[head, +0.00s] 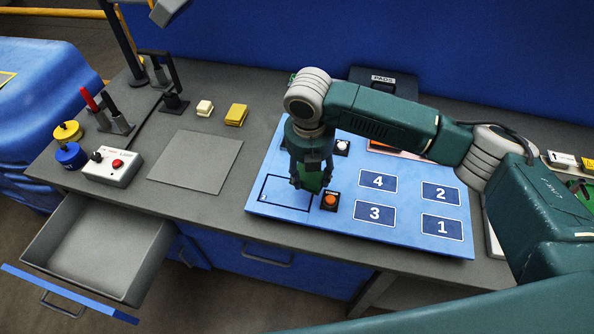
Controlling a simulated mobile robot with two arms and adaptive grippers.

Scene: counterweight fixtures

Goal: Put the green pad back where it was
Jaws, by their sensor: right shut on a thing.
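The green pad (314,181) is between the fingers of my right gripper (312,186), over the blue board (264,204). My right gripper points down and is shut on the pad; the fingers hide part of it. The pad is near the right end of a black-outlined rectangle (281,192) on the board, beside a small box with an orange button (331,201). I cannot tell whether the pad touches the board. The board also carries dark rectangles numbered 4 (377,181), 2 (440,193), 3 (374,213) and 1 (441,227). My left gripper is not in view.
A dark case marked PADS (383,79) stands behind the board. A grey mat (196,161), yellow blocks (236,114) and a switch box with a red button (113,167) lie to the left. An open drawer (100,245) juts out at the front left.

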